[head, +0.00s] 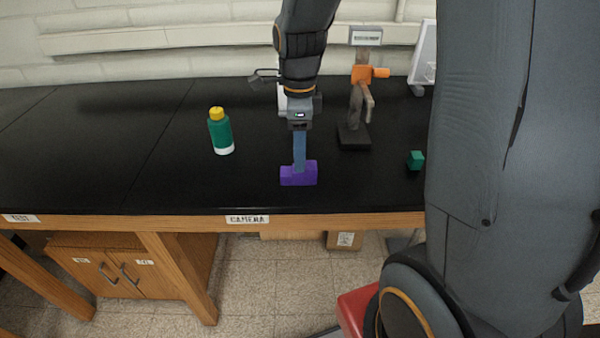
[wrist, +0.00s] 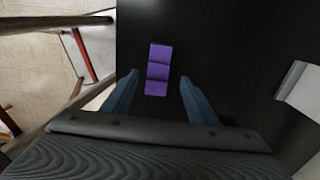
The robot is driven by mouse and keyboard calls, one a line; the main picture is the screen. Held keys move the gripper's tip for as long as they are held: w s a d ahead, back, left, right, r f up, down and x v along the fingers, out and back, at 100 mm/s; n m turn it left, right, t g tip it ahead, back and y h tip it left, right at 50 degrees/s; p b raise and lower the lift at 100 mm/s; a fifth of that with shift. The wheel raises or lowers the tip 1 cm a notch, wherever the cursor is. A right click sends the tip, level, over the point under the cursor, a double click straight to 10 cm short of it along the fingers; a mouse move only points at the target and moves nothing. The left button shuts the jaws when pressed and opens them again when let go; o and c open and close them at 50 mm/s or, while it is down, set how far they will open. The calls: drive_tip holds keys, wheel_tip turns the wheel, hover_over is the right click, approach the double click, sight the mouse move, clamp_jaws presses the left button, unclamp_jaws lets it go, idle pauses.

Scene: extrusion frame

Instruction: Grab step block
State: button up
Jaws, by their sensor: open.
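The step block is a purple, stepped block (head: 308,176) on the black bench top near its front edge in the head view. In the wrist view the purple block (wrist: 158,70) stands upright in the picture, between and a little beyond the two blue fingers. My gripper (head: 299,168) is open above the block, and one finger hides part of it in the head view. In the wrist view my gripper (wrist: 158,82) has a gap on each side of the block. I cannot tell how far above the block the fingertips are.
A green bottle with a yellow cap (head: 220,132) stands to the left. A dark stand with an orange clamp (head: 354,136) is behind right, and a small green cube (head: 415,160) lies farther right. The bench's front edge (head: 180,222) is close to the block.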

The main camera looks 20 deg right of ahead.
drive_tip(key=shift+s+a+f+p, duration=0.1)
drive_tip(key=shift+f+p, duration=0.45)
drive_tip(key=shift+f, duration=1)
drive_tip(key=shift+s+a+f+p, duration=0.1)
drive_tip(key=shift+f+p, duration=0.45)
drive_tip(key=shift+f, duration=0.95)
drive_tip(key=c, duration=1.2)
